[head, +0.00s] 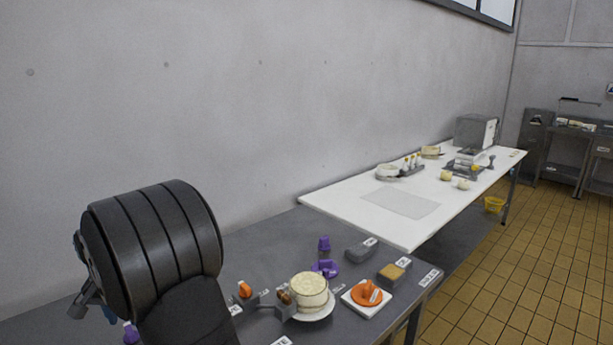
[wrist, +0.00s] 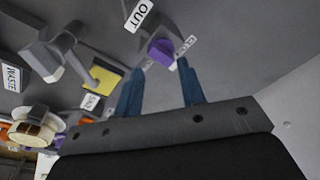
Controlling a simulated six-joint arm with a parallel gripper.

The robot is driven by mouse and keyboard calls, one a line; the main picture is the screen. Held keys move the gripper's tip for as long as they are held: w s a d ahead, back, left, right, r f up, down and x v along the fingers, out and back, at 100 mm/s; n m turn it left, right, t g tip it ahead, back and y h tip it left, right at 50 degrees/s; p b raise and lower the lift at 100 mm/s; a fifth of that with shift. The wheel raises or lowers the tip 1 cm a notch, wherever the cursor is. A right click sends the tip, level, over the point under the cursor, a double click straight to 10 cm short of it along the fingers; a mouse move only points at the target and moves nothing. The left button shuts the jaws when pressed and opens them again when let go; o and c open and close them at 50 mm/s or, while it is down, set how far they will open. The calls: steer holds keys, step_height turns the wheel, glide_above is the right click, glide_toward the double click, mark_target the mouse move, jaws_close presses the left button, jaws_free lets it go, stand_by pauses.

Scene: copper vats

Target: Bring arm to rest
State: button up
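My gripper (wrist: 160,68) shows in the wrist view with its two blue fingers spread apart. Nothing is between the fingers. A purple piece (wrist: 160,51) lies beyond the fingertips, seen past the gap; how far off it is I cannot tell. In the head view my dark arm fills the lower left, and I cannot make out the fingers there.
A bare wall (head: 200,100) rises along the left. The tiled floor is open at right.

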steer(key=shift+w+a+f+m, duration=0.2)
steer(key=shift+f+m, duration=0.2)
steer(key=shift+f, duration=0.35)
